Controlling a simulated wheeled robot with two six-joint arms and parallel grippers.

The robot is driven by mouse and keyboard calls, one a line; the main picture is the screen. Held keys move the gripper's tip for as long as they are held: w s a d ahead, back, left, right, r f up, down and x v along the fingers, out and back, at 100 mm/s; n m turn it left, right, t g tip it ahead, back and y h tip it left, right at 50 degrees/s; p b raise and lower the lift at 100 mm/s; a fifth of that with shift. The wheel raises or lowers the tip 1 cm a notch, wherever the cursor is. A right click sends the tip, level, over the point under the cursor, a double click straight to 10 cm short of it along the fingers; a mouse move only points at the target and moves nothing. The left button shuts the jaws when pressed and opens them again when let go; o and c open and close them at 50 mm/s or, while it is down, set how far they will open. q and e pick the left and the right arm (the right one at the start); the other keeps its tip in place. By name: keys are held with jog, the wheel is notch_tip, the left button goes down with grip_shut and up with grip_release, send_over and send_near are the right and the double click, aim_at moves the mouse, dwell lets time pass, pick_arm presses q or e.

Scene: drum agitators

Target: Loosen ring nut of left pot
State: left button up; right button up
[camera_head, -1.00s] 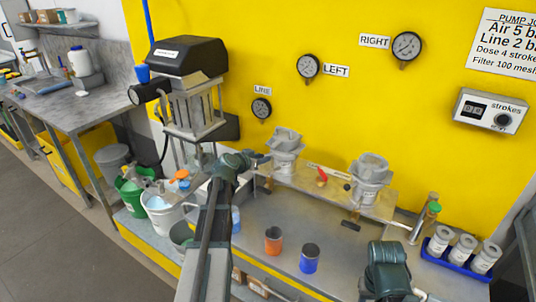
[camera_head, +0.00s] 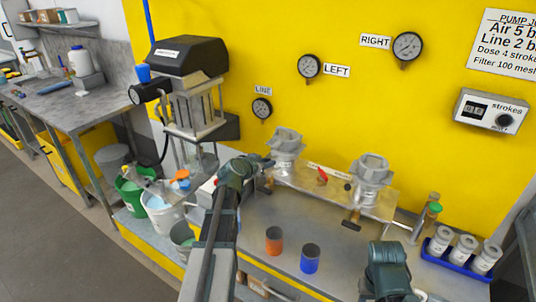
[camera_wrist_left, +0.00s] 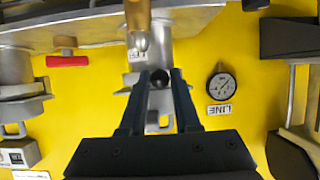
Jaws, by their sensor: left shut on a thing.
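The left pot (camera_head: 285,153) is a grey metal body with a lugged top, on the shelf against the yellow wall. It also shows in the left wrist view, partly behind my fingers (camera_wrist_left: 160,45). Its ring nut is hard to make out. My left gripper (camera_head: 267,162) is at the pot's left side. In the left wrist view the fingers (camera_wrist_left: 160,82) are closed on a dark round knob (camera_wrist_left: 159,77) in front of the pot. What the knob is fixed to is hidden. My right arm shows at the bottom right of the head view, but I cannot see its fingers.
The right pot (camera_head: 371,180) stands on the same shelf, with a red handle (camera_head: 322,176) between the pots. An orange cup (camera_head: 274,240) and a blue cup (camera_head: 310,258) stand on the bench below. A blue tray (camera_head: 462,262) holds several white containers at the right.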

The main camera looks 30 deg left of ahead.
pick_arm(q)
jog(key=shift+d, duration=0.25)
jog(key=shift+s+d, duration=0.15)
jog(key=shift+d, duration=0.6)
jog(key=shift+d, duration=0.95)
jog(key=shift+w+d, duration=0.25)
jog(key=shift+d, duration=0.6)
